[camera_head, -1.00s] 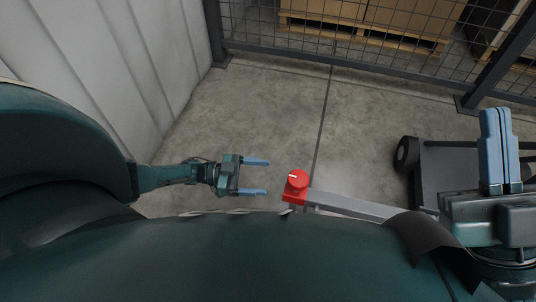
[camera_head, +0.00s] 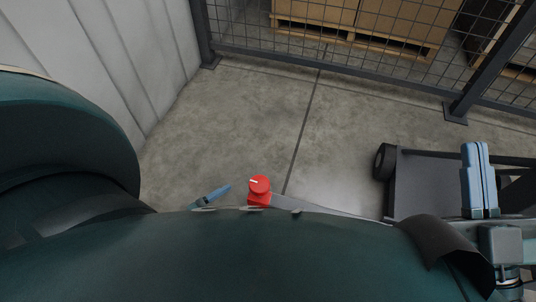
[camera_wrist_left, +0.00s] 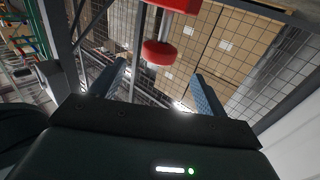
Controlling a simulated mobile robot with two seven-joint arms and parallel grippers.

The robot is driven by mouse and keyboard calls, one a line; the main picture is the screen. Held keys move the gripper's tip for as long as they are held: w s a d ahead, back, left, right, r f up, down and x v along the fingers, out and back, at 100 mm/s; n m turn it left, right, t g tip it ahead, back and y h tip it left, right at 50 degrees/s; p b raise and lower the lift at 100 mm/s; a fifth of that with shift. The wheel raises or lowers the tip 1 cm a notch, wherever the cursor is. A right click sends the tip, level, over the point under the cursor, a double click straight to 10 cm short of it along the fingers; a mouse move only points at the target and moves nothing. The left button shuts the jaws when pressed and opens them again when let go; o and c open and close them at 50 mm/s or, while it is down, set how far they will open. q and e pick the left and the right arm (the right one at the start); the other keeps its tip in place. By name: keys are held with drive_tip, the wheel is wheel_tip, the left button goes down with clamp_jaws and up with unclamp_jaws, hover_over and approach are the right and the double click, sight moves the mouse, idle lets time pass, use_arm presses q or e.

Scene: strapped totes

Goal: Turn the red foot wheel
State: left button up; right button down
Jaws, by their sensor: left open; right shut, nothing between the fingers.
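The red foot wheel (camera_head: 259,184) is a round red knob with a white mark on top. It sits on a red block at the end of a grey bar, low in the head view. My left gripper (camera_head: 218,193) is just left of it, with one blue finger showing and the rest hidden behind my body. In the left wrist view, the red wheel (camera_wrist_left: 159,53) shows ahead of and between the open fingers (camera_wrist_left: 160,72); I cannot tell whether they touch it. My right gripper (camera_head: 475,146) is shut and empty, pointing up at the right, far from the wheel.
A dark cart (camera_head: 418,187) with a black wheel stands at the right. A mesh fence (camera_head: 300,56) runs along the back, with cardboard boxes (camera_head: 365,22) behind it. A pale wall (camera_head: 120,50) is on the left. The concrete floor between is clear.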

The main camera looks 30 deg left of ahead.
use_arm(q)
drive_tip(key=b+x, duration=0.2)
drive_tip(key=x, duration=0.8)
drive_tip(key=shift+b, duration=0.3)
drive_tip(key=shift+w+d, duration=0.25)
drive_tip(key=shift+w, duration=0.3)
use_arm(e)
drive_tip(key=shift+s+d+r+n+y, duration=0.1)
drive_tip(key=shift+s+r+n+y, duration=0.1)
drive_tip(key=shift+r+n+y, duration=1.05)
drive_tip(key=shift+s+d+r+n+y, duration=0.1)
drive_tip(key=shift+s+r+n+y, duration=0.1)
drive_tip(key=shift+r+n+y, duration=0.95)
use_arm(q)
drive_tip(key=shift+c, duration=0.2)
use_arm(e)
drive_tip(key=shift+f, duration=0.15)
use_arm(q)
drive_tip(key=c, duration=0.9)
